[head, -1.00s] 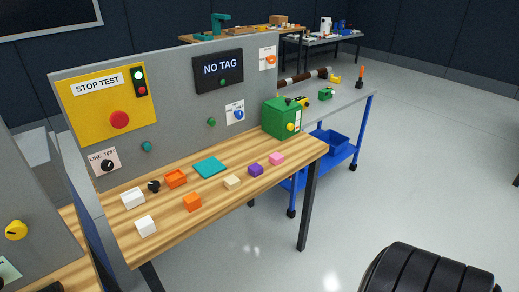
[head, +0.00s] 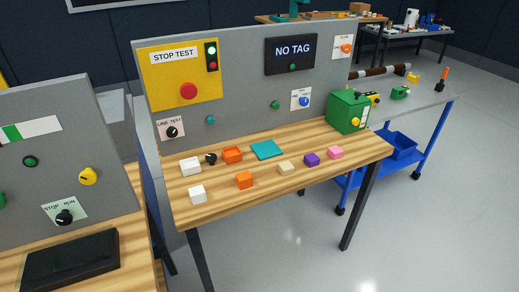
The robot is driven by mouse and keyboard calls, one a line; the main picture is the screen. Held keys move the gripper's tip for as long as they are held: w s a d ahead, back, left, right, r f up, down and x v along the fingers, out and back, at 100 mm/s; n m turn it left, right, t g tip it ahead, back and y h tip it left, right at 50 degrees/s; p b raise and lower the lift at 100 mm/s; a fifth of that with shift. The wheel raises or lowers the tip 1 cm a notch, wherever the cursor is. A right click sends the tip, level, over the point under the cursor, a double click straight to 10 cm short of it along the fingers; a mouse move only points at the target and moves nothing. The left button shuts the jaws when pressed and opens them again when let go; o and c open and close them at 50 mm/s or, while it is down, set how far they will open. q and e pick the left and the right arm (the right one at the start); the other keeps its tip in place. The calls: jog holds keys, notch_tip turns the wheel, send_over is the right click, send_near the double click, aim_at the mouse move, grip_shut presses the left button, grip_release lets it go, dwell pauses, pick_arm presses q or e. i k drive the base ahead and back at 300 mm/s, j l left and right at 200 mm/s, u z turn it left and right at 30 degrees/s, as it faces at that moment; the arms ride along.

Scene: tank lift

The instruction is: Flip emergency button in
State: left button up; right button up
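A large red round button (head: 188,91) sits on the yellow STOP TEST panel (head: 156,86), on the grey upright board behind a wooden workbench. From this angle I cannot tell whether the red button is pressed in. Neither of my grippers is in the head view.
The workbench (head: 229,192) holds several small coloured blocks and a green box (head: 349,110). A second panel (head: 62,158) with knobs and a black pad (head: 70,260) stands at the left. A blue-legged cart (head: 418,150) is at the right. The floor in front is open.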

aim_at(189, 91)
jog(key=k+j+z, duration=0.1)
jog(key=j+z, duration=0.3)
jog(key=k+j+z, duration=0.15)
jog(key=z, duration=0.25)
